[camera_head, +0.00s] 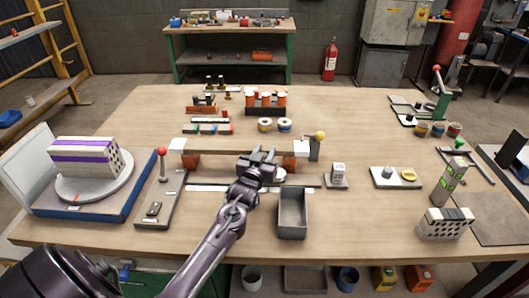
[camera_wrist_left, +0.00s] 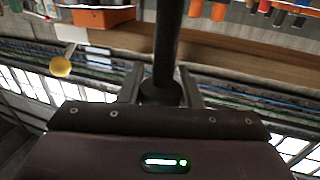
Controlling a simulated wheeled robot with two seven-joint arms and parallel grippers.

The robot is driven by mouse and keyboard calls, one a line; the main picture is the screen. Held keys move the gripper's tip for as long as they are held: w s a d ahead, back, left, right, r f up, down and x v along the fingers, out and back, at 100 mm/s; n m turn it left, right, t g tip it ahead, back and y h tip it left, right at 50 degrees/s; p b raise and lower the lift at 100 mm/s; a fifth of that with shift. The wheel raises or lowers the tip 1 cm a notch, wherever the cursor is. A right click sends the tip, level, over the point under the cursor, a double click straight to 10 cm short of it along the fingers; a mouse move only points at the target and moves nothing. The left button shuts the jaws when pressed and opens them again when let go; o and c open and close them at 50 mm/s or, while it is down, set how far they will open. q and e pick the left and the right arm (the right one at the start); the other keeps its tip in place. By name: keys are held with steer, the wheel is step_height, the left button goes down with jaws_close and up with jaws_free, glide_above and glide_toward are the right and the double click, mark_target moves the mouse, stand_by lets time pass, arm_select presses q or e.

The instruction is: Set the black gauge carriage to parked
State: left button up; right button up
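A low gauge with white end blocks (camera_head: 302,147) and reddish-brown supports (camera_head: 290,164) stands mid-table. My left gripper (camera_head: 263,154) is between the end blocks and hides the middle of the gauge. In the left wrist view, a dark post (camera_wrist_left: 169,40), seemingly part of the black gauge carriage, stands between my left fingers (camera_wrist_left: 160,88). Its wider base fills the gap, so the gripper looks shut on it. The carriage's body and any parked mark are hidden or too small to tell. My right gripper is not in view.
A grey open bin (camera_head: 292,232) stands in front of the gauge. A red-knobbed lever (camera_head: 162,165) is at left, and a yellow-knobbed post (camera_head: 319,146) at right. A striped perforated brick (camera_head: 85,157) sits on a turntable at far left. Bare tabletop (camera_head: 350,225) lies right of the bin.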

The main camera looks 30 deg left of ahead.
arm_select(q)
jaws_close()
steer(key=s+a+p, duration=0.1)
steer(key=s+a, duration=0.2)
steer(key=a, duration=0.2)
steer(key=s+a+p, duration=0.1)
steer(key=s+a, duration=0.2)
steer(key=a, duration=0.2)
steer(key=s+a+p, duration=0.1)
steer(key=s+a, duration=0.2)
steer(key=a, duration=0.2)
steer(key=shift+s+a, duration=0.2)
steer(key=shift+s, duration=0.05)
steer(key=o, duration=0.5)
jaws_free()
steer(key=shift+b+v, duration=0.3)
steer(key=shift+v, duration=3.6)
